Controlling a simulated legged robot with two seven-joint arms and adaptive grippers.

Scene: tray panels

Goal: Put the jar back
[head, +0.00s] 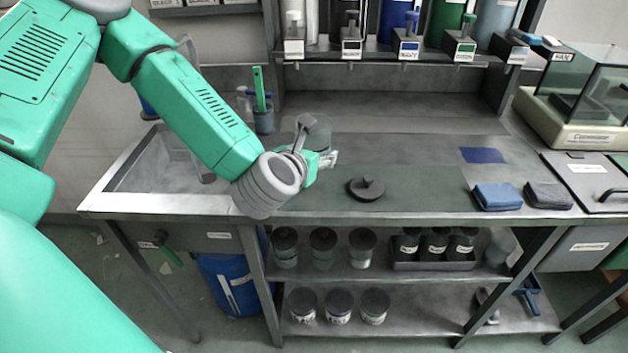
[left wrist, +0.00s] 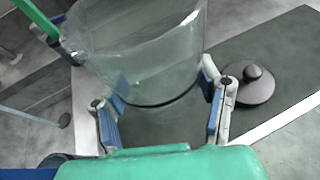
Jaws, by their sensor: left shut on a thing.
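A clear, empty-looking glass jar without a lid (left wrist: 140,50) is between the fingers of my left gripper (left wrist: 162,92) in the left wrist view. The fingers close on its two sides. In the head view the jar (head: 318,128) shows faintly behind my left gripper (head: 322,160), over the counter. I cannot tell whether its base touches the counter. A dark round lid with a knob (head: 366,188) lies on the green mat, right of the gripper; it also shows in the left wrist view (left wrist: 250,82). Several lidded jars (head: 323,245) stand on the upper shelf below. My right gripper is out of view.
A sink (head: 160,165) is left, with a cup holding a green brush (head: 263,115) behind. Folded blue (head: 497,197) and dark (head: 548,196) cloths lie right. Labelled tubs (head: 338,306) stand on the lowest shelf.

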